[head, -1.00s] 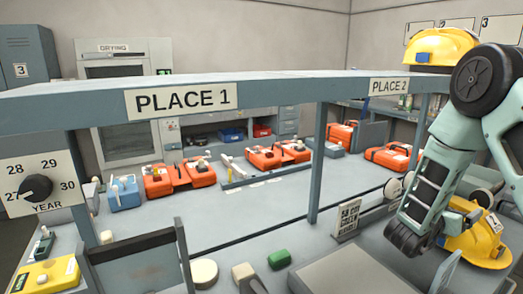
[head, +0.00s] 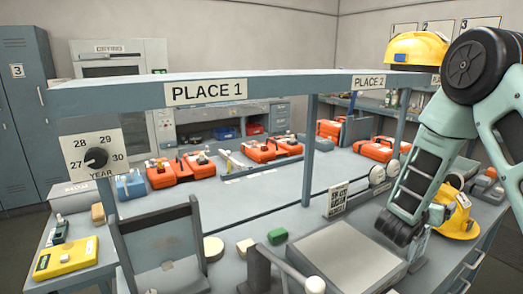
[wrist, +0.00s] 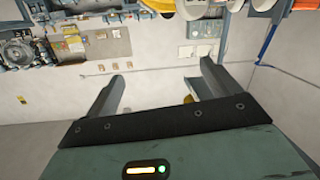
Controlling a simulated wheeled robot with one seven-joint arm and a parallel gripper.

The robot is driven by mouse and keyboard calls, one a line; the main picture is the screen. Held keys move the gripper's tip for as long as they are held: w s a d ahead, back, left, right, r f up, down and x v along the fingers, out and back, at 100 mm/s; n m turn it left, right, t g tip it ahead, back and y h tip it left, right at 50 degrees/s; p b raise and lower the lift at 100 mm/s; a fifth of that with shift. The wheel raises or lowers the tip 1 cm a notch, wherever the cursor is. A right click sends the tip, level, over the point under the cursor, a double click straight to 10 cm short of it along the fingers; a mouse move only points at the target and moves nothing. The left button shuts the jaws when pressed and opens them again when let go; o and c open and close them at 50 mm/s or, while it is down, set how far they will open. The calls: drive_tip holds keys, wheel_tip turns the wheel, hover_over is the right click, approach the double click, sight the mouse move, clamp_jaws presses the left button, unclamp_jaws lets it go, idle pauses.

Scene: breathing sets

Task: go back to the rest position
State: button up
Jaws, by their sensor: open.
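My gripper (wrist: 160,72) shows in the wrist view with its two grey fingers wide apart and nothing between them. A pale wall surface lies beyond the fingers. In the head view my pale green arm (head: 418,182) folds down at the right, its dark lower end over the right part of the bench. The fingers cannot be made out there. The arm hides part of the yellow helmet (head: 461,221) low on the right.
A grey frame with a PLACE 1 sign (head: 206,92) spans the bench. Several orange cases (head: 160,175) stand behind it. Another yellow helmet (head: 416,50) sits on top, close to my arm. A yellow device (head: 66,258) lies at left. Grey floor shows at the lower right.

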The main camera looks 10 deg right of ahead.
drive_tip(key=a+n+t+y, duration=0.1)
drive_tip(key=a+n+y, duration=0.5)
drive_tip(key=a+y, duration=0.85)
drive_tip(key=s+a+r+n+g, duration=0.1)
drive_tip(key=s+a+n+g, duration=0.2)
drive_tip(key=s, duration=0.5)
drive_tip(key=s+a+n+g, duration=0.2)
drive_tip(key=s+a+g, duration=0.15)
drive_tip(key=s, duration=0.45)
drive_tip(key=s+a+f+n+g+b, duration=0.1)
drive_tip(key=s+a+f+n+b, duration=0.2)
drive_tip(key=s+a, duration=0.4)
drive_tip(key=s+a+f+n+g+b, duration=0.1)
drive_tip(key=s+a+f+n+b, duration=0.2)
drive_tip(key=a, duration=0.9)
drive_tip(key=s+n+b, duration=0.1)
drive_tip(key=s+b, duration=0.1)
drive_tip(key=s, duration=0.1)
drive_tip(key=shift+s+f+y, duration=0.3)
drive_tip(key=shift+s+y, duration=0.05)
